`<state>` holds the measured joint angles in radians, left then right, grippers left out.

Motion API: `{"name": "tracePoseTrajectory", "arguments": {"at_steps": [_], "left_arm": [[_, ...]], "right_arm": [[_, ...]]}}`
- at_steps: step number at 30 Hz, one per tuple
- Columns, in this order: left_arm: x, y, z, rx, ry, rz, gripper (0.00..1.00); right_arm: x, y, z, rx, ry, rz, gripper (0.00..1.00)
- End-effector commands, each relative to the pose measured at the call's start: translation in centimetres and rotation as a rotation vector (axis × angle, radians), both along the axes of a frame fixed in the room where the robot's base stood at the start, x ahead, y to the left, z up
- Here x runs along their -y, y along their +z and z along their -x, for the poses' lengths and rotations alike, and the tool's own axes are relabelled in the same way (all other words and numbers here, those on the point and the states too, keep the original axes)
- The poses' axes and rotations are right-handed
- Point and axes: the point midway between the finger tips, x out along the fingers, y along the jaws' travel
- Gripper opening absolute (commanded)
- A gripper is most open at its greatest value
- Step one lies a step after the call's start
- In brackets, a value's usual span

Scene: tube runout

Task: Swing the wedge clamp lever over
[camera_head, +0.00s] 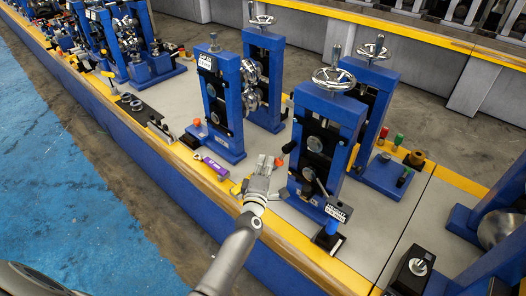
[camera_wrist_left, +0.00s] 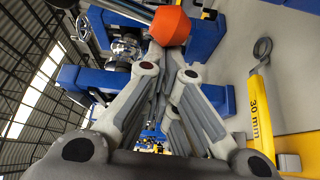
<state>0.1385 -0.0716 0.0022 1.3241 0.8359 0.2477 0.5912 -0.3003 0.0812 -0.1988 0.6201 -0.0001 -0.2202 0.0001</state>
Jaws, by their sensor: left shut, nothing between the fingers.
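My left gripper (camera_head: 265,162) is shut and empty, low in front of the blue roll stand (camera_head: 327,140) with the handwheel. An orange knob (camera_head: 279,162) shows right at its fingertips. In the left wrist view the orange knob (camera_wrist_left: 170,26) is large, just beyond the fingers of the left gripper (camera_wrist_left: 174,58), and a dark rod runs from it to the left. I take this to be the wedge clamp lever. Whether the fingers touch the knob I cannot tell. The lever's pivot is hidden. My right gripper is not in view.
A second blue stand (camera_head: 222,105) with an orange knob (camera_head: 196,122) at its base stands to the left. A purple block (camera_head: 216,168) lies near the yellow bench edge. A yellow 30 mm gauge (camera_wrist_left: 261,110) lies right of the gripper in the wrist view.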

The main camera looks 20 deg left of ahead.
Motion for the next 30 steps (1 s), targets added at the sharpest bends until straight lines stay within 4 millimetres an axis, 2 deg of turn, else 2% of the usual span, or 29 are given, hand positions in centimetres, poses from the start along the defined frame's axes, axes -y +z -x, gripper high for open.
{"name": "tracePoseTrajectory", "arguments": {"at_steps": [1,9,19,30], "left_arm": [[0.5,0.1,0.1,-0.016,-0.002,0.042,0.00],[1.7,-0.9,0.6,-0.075,-0.002,0.206,0.00],[2.5,-1.4,0.9,-0.073,-0.003,0.195,0.00],[2.6,-1.4,0.9,-0.071,-0.002,0.194,0.00]], "right_arm": [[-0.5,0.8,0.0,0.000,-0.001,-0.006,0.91],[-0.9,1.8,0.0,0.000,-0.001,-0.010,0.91],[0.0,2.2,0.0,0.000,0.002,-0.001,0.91],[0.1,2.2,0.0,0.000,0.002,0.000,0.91]]}}
